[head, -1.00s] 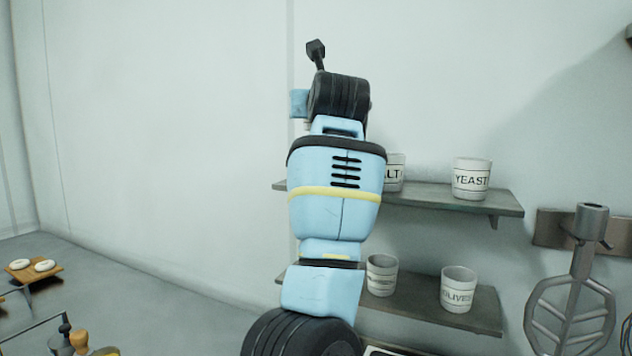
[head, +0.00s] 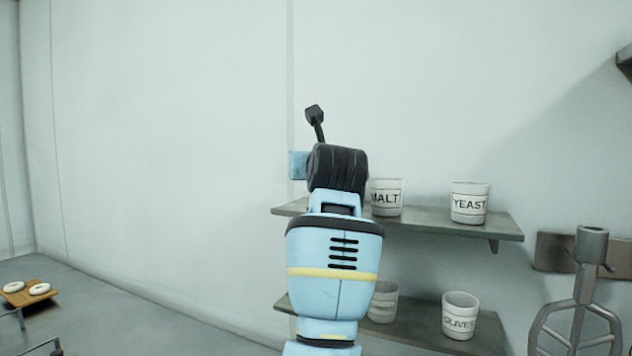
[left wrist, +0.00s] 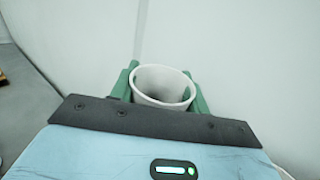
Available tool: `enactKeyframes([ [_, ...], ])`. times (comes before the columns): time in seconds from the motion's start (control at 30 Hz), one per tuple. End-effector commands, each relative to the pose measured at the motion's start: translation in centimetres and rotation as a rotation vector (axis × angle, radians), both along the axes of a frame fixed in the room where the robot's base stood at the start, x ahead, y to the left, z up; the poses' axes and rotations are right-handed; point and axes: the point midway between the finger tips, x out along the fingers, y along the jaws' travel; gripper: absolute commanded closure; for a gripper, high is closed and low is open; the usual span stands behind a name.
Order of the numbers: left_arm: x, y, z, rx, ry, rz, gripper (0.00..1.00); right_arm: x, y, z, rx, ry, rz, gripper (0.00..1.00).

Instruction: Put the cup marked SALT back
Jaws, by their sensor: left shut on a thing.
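In the left wrist view a white cup (left wrist: 162,88) is between the two green fingers of my left gripper (left wrist: 163,84). The gripper is shut on it, and its open mouth faces the camera. Its marking is not visible, so I cannot read whether it says SALT. In the head view my left arm stands in front of the shelves and hides the gripper and held cup. The upper shelf (head: 430,228) bears the MALT cup (head: 386,198) and the YEAST cup (head: 469,204). My right gripper is not in view.
The lower shelf (head: 415,338) holds the OLIVES cup (head: 460,317) and another cup (head: 383,303) with an unreadable label. The upper shelf's left end (head: 289,209) looks bare where visible. A large metal whisk (head: 588,262) hangs at right. A wooden board (head: 18,297) with bagels lies far left.

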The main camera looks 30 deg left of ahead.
Motion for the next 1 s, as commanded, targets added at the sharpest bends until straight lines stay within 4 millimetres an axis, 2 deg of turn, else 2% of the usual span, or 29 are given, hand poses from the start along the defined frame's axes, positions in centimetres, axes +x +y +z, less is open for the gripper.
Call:
enactKeyframes([
  [0.07,0.1,0.0,-1.8,0.001,0.006,0.0,0.76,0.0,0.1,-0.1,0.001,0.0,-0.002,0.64],
  [0.3,-0.1,0.0,-3.3,0.0,0.0,0.0,0.76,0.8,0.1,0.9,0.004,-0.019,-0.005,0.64],
  [0.77,0.0,0.0,-4.0,0.0,0.003,-0.001,0.76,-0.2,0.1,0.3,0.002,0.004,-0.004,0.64],
  [0.8,0.0,0.0,-4.0,0.0,0.003,0.0,0.5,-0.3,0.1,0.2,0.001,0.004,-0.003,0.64],
  [0.93,0.0,0.0,-4.0,0.0,0.003,0.0,0.33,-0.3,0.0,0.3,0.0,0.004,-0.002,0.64],
  [1.0,0.0,0.0,-4.0,0.0,0.003,0.0,0.32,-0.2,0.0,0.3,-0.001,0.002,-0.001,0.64],
])
